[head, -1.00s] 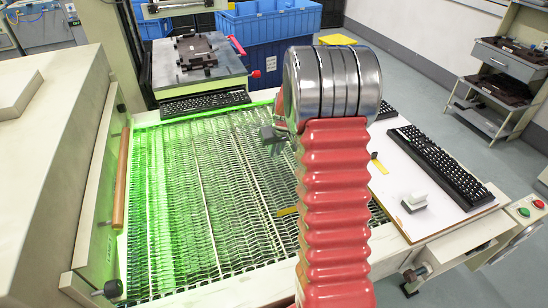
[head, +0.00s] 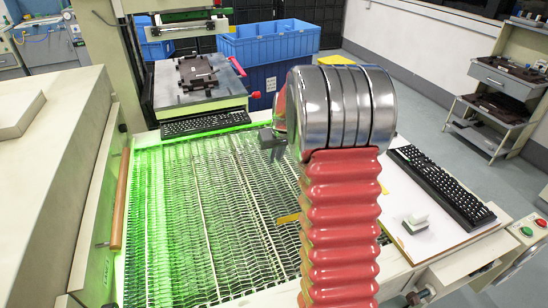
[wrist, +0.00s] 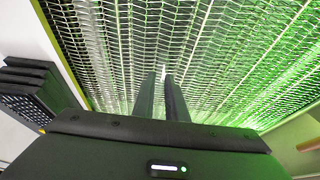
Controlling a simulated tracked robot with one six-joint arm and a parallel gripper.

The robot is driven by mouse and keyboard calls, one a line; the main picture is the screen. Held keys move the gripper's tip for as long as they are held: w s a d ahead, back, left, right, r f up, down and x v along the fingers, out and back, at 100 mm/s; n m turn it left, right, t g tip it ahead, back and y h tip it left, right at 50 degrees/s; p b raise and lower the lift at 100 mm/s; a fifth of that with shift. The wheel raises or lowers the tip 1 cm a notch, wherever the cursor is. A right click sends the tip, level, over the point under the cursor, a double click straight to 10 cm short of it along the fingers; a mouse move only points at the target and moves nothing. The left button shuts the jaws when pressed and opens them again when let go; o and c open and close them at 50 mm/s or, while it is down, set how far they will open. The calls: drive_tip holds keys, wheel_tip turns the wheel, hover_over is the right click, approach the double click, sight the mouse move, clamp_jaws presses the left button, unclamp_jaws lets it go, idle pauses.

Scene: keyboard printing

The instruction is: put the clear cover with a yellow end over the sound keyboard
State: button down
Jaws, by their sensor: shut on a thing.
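My gripper (head: 268,148) is above the green-lit mesh belt, partly hidden by my arm. In the wrist view its two dark fingers (wrist: 163,80) are close together, with a pale glint between the tips. It is shut on the clear cover, which is hard to see against the mesh. The cover's yellow end (head: 288,218) shows just left of my arm. One black keyboard (head: 440,186) lies on the white board at the right. Another keyboard (head: 206,124) lies at the belt's far end. I cannot tell which keyboard is sound.
A white-topped block (head: 416,223) stands on the white board (head: 435,245) near the right keyboard. A small yellow patch (head: 384,188) shows beside my arm. The printing press bed (head: 200,85) with a dark fixture is behind the belt. The mesh belt (head: 180,230) is clear at left.

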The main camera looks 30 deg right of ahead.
drive_tip(key=c, duration=2.4)
unclamp_jaws()
clamp_jaws()
drive_tip(key=shift+a, duration=0.1)
drive_tip(key=s+a+f+n, duration=0.1)
drive_tip(key=a, duration=1)
drive_tip(key=s+a+f+n+y, duration=0.1)
drive_tip(key=s+a+f, duration=0.1)
drive_tip(key=a, duration=0.9)
drive_tip(key=shift+f+n, duration=0.15)
drive_tip(key=shift+n, duration=0.25)
drive_tip(key=shift+s, duration=0.2)
